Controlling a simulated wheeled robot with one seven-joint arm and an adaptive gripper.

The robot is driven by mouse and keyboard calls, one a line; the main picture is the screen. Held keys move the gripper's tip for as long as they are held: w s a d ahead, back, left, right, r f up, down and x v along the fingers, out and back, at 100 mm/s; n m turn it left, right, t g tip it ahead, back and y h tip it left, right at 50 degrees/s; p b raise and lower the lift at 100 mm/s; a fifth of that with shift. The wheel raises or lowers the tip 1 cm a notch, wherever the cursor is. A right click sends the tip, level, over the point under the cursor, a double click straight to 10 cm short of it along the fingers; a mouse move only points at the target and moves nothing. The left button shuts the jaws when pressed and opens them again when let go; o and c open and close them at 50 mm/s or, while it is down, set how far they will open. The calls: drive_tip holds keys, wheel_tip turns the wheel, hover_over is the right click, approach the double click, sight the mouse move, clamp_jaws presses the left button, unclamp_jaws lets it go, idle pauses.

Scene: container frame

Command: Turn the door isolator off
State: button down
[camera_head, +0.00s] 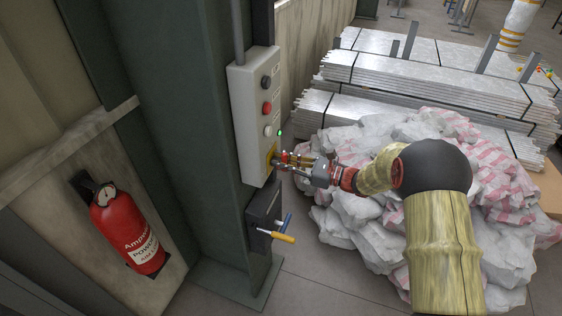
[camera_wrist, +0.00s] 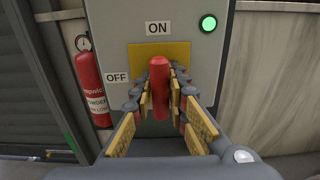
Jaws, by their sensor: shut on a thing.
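The door isolator is at the bottom of a grey control box (camera_head: 252,120) on a dark green column. It has a yellow plate (camera_wrist: 141,58) and a red handle (camera_wrist: 160,88). In the wrist view the handle stands upright, its top end towards the ON label (camera_wrist: 157,28). The OFF label (camera_wrist: 116,77) is to the left of the plate. A green lamp (camera_wrist: 208,23) is lit at the box's upper right. My gripper (camera_head: 287,160) reaches the isolator from the right and is shut on the red handle, one finger on each side. In the head view the gripper hides most of the handle.
Black, red and white buttons (camera_head: 267,107) sit above the isolator. Below the box, a dark bracket (camera_head: 262,215) holds yellow- and blue-handled tools. A fire extinguisher (camera_head: 128,230) hangs at left. Wrapped bags (camera_head: 355,215) and stacked metal panels (camera_head: 440,75) lie to the right.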

drive_tip(key=shift+p, duration=0.35)
drive_tip(key=shift+r+m+p, duration=0.15)
drive_tip(key=shift+m+p, duration=0.45)
drive_tip(key=shift+p, duration=0.2)
drive_tip(key=m+p, duration=0.3)
drive_tip(key=p, duration=0.1)
drive_tip(key=shift+r+p, duration=0.1)
drive_tip(key=shift+p, duration=0.2)
drive_tip(key=m+p, duration=0.6)
drive_tip(key=shift+w+m+p, duration=0.1)
drive_tip(key=shift+m+p, duration=0.2)
drive_tip(key=shift+p, duration=0.1)
drive_tip(key=m+p, duration=0.2)
drive_tip(key=m, duration=0.1)
drive_tip(key=shift+m+p, duration=0.3)
drive_tip(key=shift+f+m+p, duration=0.25)
drive_tip(key=shift+m+p, duration=0.8)
drive_tip(key=shift+m, duration=0.75)
drive_tip(key=c, duration=1.7)
unclamp_jaws()
drive_tip(key=shift+f, duration=0.1)
drive_tip(key=shift+c, duration=0.2)
